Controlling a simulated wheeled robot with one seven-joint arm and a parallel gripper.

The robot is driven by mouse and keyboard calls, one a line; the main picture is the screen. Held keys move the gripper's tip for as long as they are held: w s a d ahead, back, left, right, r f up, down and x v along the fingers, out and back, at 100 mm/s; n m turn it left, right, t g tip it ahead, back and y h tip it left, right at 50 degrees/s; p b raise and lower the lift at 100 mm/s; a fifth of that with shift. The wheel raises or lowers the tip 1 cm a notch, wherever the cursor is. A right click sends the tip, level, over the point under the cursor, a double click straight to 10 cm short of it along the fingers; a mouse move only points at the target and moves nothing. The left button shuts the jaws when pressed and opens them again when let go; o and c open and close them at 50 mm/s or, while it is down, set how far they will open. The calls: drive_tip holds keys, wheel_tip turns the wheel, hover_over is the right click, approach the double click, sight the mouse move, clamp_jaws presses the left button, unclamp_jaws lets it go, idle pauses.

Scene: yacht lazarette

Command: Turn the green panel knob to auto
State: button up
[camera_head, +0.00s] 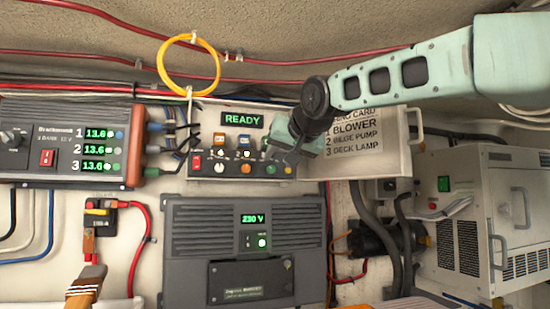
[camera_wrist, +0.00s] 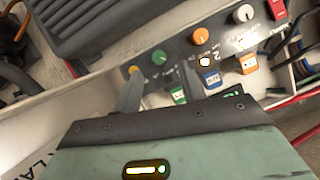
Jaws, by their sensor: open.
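The green knob (camera_wrist: 159,57) sits on the dark control panel (camera_wrist: 225,38), in the lower knob row as the head view shows it. Its pointer direction and any auto marking are too small to read. My gripper (camera_wrist: 160,68) is open and empty, its two fingers on either side of the green knob's line, tips close to the panel. I cannot tell whether they touch it. In the head view my gripper (camera_head: 277,158) covers the right part of the panel (camera_head: 207,169). The panel's display (camera_head: 242,120) reads READY.
Coloured switches, one blue (camera_wrist: 212,80), sit close by. A card box (camera_head: 360,150) stands right of the panel, a 230 V inverter (camera_head: 240,245) below. A yellow cable loop (camera_head: 160,68) hangs above.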

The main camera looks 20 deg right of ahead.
sight(273, 168)
drive_tip(key=shift+p+x, duration=0.6)
drive_tip(key=shift+x, duration=1.55)
drive_tip(key=shift+c, duration=0.3)
clamp_jaws()
